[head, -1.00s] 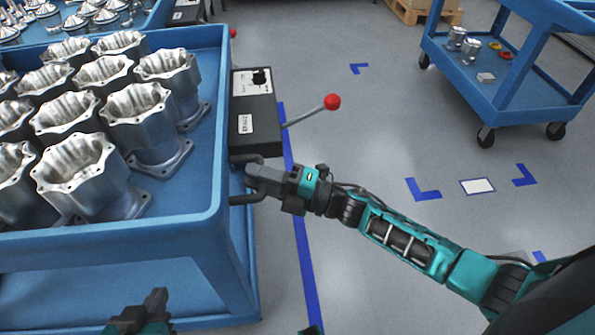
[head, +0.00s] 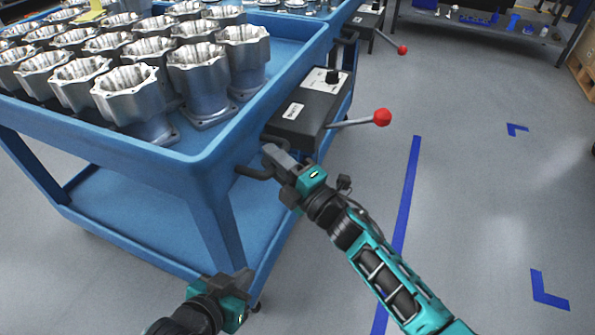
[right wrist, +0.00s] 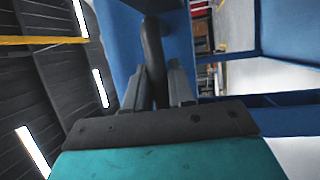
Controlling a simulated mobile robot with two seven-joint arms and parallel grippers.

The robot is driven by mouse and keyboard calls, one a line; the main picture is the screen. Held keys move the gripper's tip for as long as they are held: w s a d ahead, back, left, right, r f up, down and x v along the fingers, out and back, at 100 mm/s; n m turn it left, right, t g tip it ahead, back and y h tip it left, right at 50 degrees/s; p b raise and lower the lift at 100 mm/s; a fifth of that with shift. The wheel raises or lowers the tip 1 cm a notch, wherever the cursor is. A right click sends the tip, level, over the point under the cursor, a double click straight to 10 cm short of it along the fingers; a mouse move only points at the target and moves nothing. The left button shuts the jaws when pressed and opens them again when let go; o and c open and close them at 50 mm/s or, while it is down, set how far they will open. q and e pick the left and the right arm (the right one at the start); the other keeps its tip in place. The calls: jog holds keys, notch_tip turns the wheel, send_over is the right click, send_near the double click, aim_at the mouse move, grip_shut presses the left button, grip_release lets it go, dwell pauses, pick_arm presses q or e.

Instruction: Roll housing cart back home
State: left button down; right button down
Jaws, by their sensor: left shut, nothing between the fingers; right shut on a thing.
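The blue housing cart (head: 225,150) stands at the left of the head view, its top tray full of silver machined housings (head: 128,95). A black control box (head: 308,105) with a red-knobbed lever (head: 382,117) sits on its right side. My right gripper (head: 268,160) is shut on the black cart handle (head: 250,172) at the cart's near corner. In the right wrist view the handle (right wrist: 154,60) runs between the two fingers. My left gripper (head: 240,278) is shut and empty, low in front of the cart, apart from it.
Another blue cart (head: 345,15) with a similar lever stands just behind. A blue floor line (head: 408,195) and corner marks (head: 548,290) lie on the grey floor to the right. A shelf (head: 480,25) and a wooden crate (head: 582,70) are at the back. The floor at right is clear.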

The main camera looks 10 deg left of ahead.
pick_arm(q)
jog(key=shift+w+d+r, duration=0.15)
jog(key=shift+w+d, duration=0.05)
pick_arm(e)
jog(key=shift+a+f, duration=0.1)
jog(key=shift+a, duration=0.55)
pick_arm(q)
jog(key=shift+r, duration=0.15)
pick_arm(e)
jog(key=c, duration=1.1)
grip_release()
jog(key=shift+o, duration=0.2)
jog(key=shift+s+d, duration=0.2)
jog(key=shift+d, duration=0.3)
pick_arm(q)
jog(key=shift+s+a+r+p, duration=0.25)
jog(key=shift+r+p, duration=0.4)
jog(key=shift+p, duration=0.45)
pick_arm(e)
jog(key=v, duration=1.2)
